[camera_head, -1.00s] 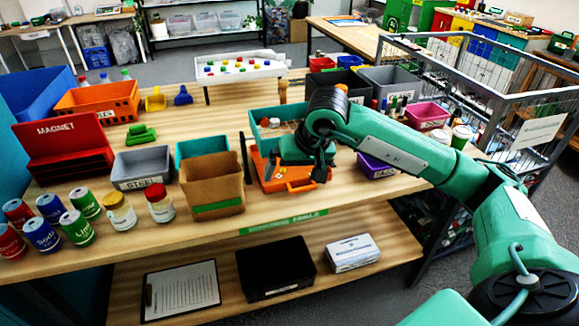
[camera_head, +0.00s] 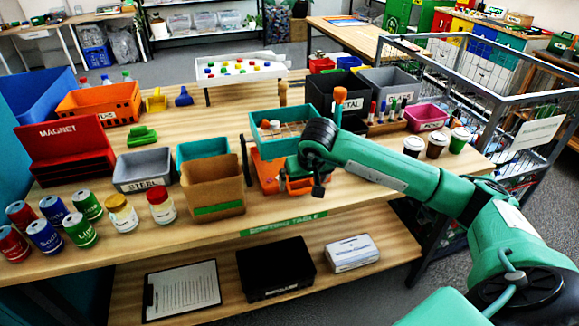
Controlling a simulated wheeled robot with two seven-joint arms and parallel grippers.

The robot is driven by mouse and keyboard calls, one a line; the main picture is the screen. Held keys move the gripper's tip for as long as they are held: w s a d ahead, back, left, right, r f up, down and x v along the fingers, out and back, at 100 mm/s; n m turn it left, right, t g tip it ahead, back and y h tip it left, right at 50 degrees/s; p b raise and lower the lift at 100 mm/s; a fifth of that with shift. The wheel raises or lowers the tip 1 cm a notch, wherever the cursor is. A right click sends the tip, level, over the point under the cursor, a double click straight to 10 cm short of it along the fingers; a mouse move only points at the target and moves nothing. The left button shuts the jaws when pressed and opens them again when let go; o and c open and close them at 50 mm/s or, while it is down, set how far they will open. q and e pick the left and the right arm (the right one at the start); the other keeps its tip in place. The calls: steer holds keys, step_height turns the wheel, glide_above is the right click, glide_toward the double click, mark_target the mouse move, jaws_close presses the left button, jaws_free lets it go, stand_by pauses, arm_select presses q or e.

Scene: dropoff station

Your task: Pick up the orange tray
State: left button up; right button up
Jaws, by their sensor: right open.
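The orange tray (camera_head: 266,177) sits near the front middle of the table, just right of the brown paper bin. My right gripper (camera_head: 302,186) is over its right part, pointing down, with its jaws open. The gripper and forearm hide much of that side of the tray. I cannot tell whether the fingers touch it or straddle its rim. My left gripper is out of view.
A teal tray (camera_head: 257,121) with small items lies directly behind. The brown bin (camera_head: 213,178) is close at left. Markers (camera_head: 388,110), a pink bin (camera_head: 427,117) and lidded cups (camera_head: 459,140) stand right. A wire cage (camera_head: 480,65) borders the table's right side.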

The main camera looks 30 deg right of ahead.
steer(key=shift+x, duration=1.5)
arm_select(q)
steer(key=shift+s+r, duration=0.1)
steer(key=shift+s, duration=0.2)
arm_select(e)
steer(key=shift+w+r, duration=0.1)
steer(key=c, duration=1.3)
steer(key=shift+r+b, duration=0.35)
steer(key=shift+r, duration=1.3)
steer(key=shift+s+a, duration=0.1)
steer(key=shift+s, duration=0.15)
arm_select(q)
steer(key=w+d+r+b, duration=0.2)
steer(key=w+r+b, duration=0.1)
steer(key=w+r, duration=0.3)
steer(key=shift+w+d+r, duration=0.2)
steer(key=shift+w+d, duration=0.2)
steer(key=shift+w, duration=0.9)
arm_select(e)
steer(key=shift+s+a+r, duration=0.1)
steer(key=shift+s+a, duration=0.6)
steer(key=shift+s, duration=2.15)
steer(key=shift+s+a+f, duration=0.1)
steer(key=shift+s+a, duration=0.55)
steer(key=shift+s, duration=2.2)
steer(key=shift+s+a+r, duration=0.1)
steer(key=shift+s+a, duration=0.6)
steer(key=shift+s, duration=2.15)
